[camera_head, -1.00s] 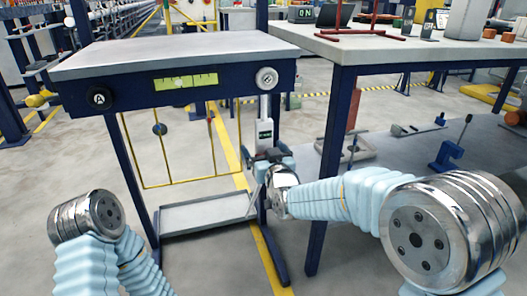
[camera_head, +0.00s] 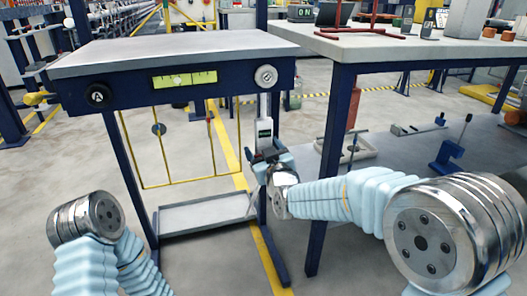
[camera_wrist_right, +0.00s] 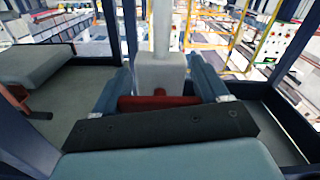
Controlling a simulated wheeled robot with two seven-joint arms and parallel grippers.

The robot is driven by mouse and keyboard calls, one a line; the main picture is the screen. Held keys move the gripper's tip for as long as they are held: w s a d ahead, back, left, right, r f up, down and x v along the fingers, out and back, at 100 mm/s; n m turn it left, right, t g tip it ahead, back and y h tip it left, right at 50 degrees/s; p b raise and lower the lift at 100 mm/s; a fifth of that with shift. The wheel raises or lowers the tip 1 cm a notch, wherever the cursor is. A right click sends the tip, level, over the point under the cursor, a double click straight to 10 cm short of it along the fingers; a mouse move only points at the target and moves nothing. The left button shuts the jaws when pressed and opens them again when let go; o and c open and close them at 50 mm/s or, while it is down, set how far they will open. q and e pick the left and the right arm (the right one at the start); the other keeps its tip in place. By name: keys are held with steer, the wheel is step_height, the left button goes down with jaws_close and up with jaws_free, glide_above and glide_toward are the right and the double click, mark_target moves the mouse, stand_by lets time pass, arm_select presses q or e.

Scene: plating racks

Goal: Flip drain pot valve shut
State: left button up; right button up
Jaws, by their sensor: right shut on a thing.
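The drain pot (camera_head: 264,112) is a pale upright column with a dark label under the right end of the near table's front edge. In the right wrist view its pale pipe and grey block (camera_wrist_right: 159,72) stand upright straight ahead. A red bar-shaped valve handle (camera_wrist_right: 150,102) sits crosswise at the block's foot. My right gripper (camera_head: 268,152) is at the lower end of the column. In the wrist view its two blue fingers (camera_wrist_right: 163,88) are on either side of the red handle, shut on it. My left arm's wrist shows at lower left; its gripper is out of view.
The near table (camera_head: 170,50) stands behind the arm, with a dark leg beside the column. A grey tray (camera_head: 207,213) lies low to the left. A yellow wire frame (camera_head: 146,187) hangs under the table. A second bench (camera_head: 400,48) stands at right.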

steer(key=shift+s+a, duration=0.1)
steer(key=shift+a, duration=0.05)
steer(key=o, duration=1)
steer(key=v, duration=1.3)
steer(key=shift+s+p, duration=0.35)
steer(key=shift+p, duration=0.1)
